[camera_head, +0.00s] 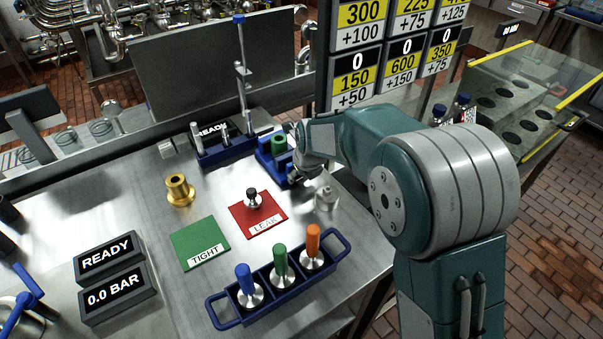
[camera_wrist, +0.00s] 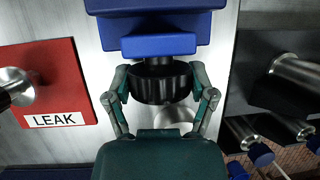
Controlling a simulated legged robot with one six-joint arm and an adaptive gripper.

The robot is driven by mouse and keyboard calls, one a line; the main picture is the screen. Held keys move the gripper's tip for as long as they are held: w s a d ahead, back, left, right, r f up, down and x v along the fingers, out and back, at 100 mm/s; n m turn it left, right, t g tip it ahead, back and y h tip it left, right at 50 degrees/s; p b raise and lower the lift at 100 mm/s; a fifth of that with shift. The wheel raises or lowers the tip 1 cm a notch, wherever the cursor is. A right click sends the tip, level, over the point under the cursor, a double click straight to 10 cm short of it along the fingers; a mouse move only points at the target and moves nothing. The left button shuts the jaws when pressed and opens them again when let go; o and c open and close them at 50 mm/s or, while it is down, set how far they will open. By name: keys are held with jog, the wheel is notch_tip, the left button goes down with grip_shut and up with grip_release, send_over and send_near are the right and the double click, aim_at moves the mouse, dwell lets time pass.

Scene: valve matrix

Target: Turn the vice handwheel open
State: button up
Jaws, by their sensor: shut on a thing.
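The blue vice (camera_head: 266,160) stands at the back right of the steel table, with a green part (camera_head: 279,144) in it. In the wrist view the vice body (camera_wrist: 158,43) is at the top. Its black ribbed handwheel (camera_wrist: 160,84) sits just below, on a short shaft. My gripper (camera_wrist: 161,92) is shut on the handwheel, one finger at its left side and one at its right. In the head view my gripper (camera_head: 299,165) is at the vice's right side, and the handwheel is mostly hidden there.
A metal piece (camera_head: 327,198) stands close to my gripper. A red LEAK mat (camera_head: 268,219) with a black-topped part and an empty green TIGHT mat (camera_head: 200,243) lie left. A blue rack (camera_head: 222,317) holds blue, green and orange-handled parts in front. A brass part (camera_head: 179,191) stands left.

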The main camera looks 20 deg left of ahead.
jog(key=shift+t+h, duration=0.4)
jog(key=shift+t, duration=0.1)
jog(key=o, duration=1.1)
jog(key=shift+c, duration=0.2)
jog(key=v, duration=1.1)
jog(key=shift+s+r, duration=0.25)
jog(key=shift+r, duration=0.1)
